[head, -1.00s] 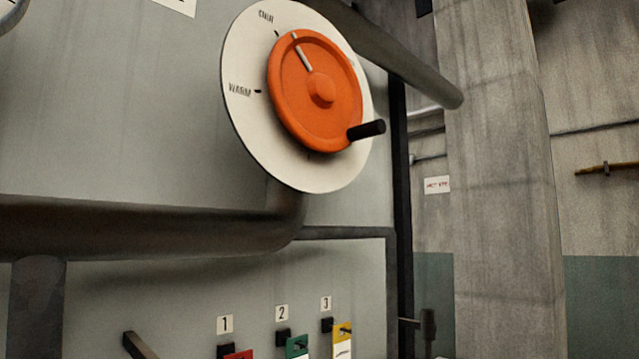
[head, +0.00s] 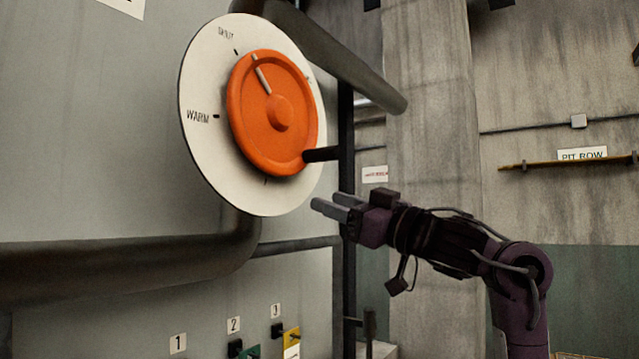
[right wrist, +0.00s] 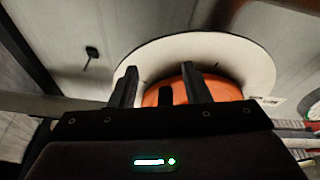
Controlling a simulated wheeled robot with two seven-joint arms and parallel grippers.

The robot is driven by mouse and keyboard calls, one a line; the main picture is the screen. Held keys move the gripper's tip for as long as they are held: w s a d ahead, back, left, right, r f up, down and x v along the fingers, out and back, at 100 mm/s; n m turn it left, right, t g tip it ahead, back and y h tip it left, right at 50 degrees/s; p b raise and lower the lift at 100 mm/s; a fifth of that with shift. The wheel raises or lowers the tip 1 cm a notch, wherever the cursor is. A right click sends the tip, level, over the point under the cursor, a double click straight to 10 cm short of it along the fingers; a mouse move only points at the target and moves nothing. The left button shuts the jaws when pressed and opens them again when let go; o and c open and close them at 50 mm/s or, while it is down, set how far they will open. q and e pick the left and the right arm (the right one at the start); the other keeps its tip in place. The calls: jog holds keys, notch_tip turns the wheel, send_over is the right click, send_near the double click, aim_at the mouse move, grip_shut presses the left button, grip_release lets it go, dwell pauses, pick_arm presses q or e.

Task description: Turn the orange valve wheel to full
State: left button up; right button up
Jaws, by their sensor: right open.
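The orange valve wheel (head: 252,125) is mounted on a round white dial plate (head: 203,150) on the grey panel. The pale line on the wheel points up and slightly left, near the dial's top mark; "WARM" is lettered at the left. A black handle (head: 321,154) sticks out from the wheel's lower right. My right gripper (head: 330,207) is open and empty, below and right of the handle, apart from it. In the right wrist view the open fingers (right wrist: 157,90) have the orange wheel (right wrist: 218,88) and black handle (right wrist: 166,95) beyond them. My left gripper is out of view.
A thick dark pipe (head: 120,270) runs below the dial, and another pipe (head: 340,62) slants past its upper right. Hooks with numbered labels and coloured tags (head: 291,338) are low on the panel. A concrete pillar (head: 430,150) stands behind my right arm.

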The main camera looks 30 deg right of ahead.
aim_at(339, 159)
jog(key=s+r, duration=0.2)
jog(key=s+r+y, duration=0.1)
jog(key=s, duration=0.1)
jog(key=s+r+n+y, duration=0.1)
jog(key=s+r, duration=0.1)
jog(key=shift+d+r, duration=0.3)
jog(key=shift+d, duration=0.1)
jog(key=shift+w+a+r+p, duration=0.15)
jog(key=shift+w+r+p, duration=0.05)
jog(key=shift+w+p, duration=0.2)
jog(key=p+x, duration=0.3)
jog(key=x, duration=0.4)
jog(key=shift+f+p, duration=0.15)
jog(key=shift+p, duration=0.2)
jog(key=shift+w, duration=0.1)
jog(key=shift+f, duration=0.1)
jog(key=shift+c, duration=0.2)
grip_shut()
